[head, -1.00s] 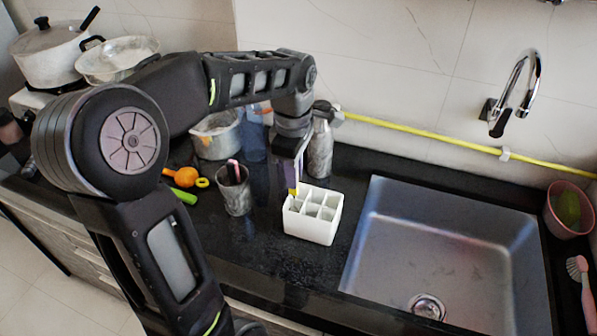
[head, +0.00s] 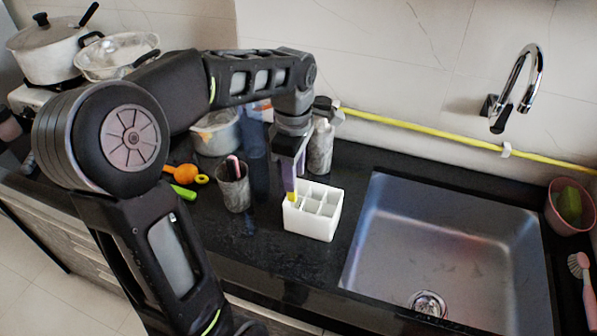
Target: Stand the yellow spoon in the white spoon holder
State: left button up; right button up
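The white spoon holder (head: 313,222) stands upright on the black counter, left of the sink. It is a block with several open compartments. My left gripper (head: 290,181) points down over the holder's left end. It appears shut on the yellow spoon (head: 292,197), of which only a short yellow piece shows below the fingers. That piece is at the holder's left compartments; I cannot tell whether it is inside one or just above or in front of it. The rest of the spoon is hidden by the gripper. My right gripper is not in view.
A dark cup (head: 234,192) with a pink-handled item stands left of the holder. A metal bottle (head: 320,148) stands behind it, and a pot (head: 215,134) is at the back left. The steel sink (head: 450,255) lies to the right. The counter in front of the holder is clear.

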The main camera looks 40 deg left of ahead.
pick_arm(q)
jog(key=shift+r, duration=0.1)
notch_tip(320, 180, up, 8)
jog(key=shift+p, duration=0.3)
jog(key=shift+d, duration=0.1)
dwell(1.2)
